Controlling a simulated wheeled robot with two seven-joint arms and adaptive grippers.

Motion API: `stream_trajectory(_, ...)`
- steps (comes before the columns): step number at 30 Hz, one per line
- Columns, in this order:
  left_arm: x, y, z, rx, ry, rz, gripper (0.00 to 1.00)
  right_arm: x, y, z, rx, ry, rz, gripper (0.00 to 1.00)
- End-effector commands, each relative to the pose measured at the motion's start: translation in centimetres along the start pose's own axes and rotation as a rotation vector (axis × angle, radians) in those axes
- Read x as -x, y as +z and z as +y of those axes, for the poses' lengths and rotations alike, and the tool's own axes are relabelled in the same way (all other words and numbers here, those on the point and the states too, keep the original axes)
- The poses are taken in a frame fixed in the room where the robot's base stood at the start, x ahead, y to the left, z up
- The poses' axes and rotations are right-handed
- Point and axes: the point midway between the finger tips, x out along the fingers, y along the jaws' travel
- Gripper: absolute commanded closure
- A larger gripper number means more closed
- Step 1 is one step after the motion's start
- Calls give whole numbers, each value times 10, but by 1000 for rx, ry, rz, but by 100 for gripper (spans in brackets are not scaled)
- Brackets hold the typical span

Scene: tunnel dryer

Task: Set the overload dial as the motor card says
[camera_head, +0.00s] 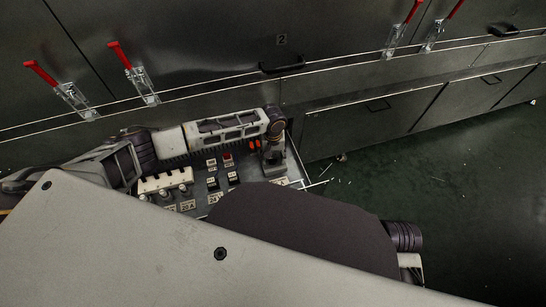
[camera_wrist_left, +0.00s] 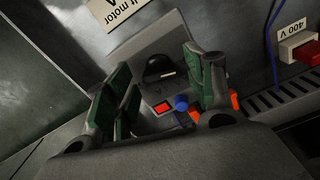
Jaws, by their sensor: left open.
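The overload unit is a grey block (camera_wrist_left: 143,47) in the left wrist view. It has a black dial (camera_wrist_left: 160,69) with a pale mark, a red button (camera_wrist_left: 163,107) and a blue button (camera_wrist_left: 181,103). A pale card (camera_wrist_left: 114,12) above it reads "...lt motor"; the rest is cut off. My left gripper (camera_wrist_left: 160,78) is open, its green-padded fingers on either side of the dial, with nothing held. Contact cannot be told. In the head view my left gripper (camera_head: 272,152) points down at the panel's far right end. My right gripper is not in view.
The panel (camera_head: 203,184) carries several switches, knobs and a "20 A" label (camera_head: 188,204). A slotted duct (camera_wrist_left: 275,103) and a red block (camera_wrist_left: 299,45) labelled "400 V" lie right of the unit. Dryer doors with red-handled latches (camera_head: 134,72) stand behind. Green floor (camera_head: 460,180) is mostly open at right.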

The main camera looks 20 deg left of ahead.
Motion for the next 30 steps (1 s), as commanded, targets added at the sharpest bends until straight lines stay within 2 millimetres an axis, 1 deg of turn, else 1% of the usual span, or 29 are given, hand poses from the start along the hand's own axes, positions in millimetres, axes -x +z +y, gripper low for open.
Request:
stream_trajectory(7,0,0,0,0,0,0,46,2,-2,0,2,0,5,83)
stream_trajectory(8,0,0,0,0,0,0,47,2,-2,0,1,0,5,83)
stream_trajectory(18,0,0,0,0,0,0,91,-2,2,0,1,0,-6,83)
stream_trajectory(30,0,0,0,-6,0,-1,91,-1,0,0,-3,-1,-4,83)
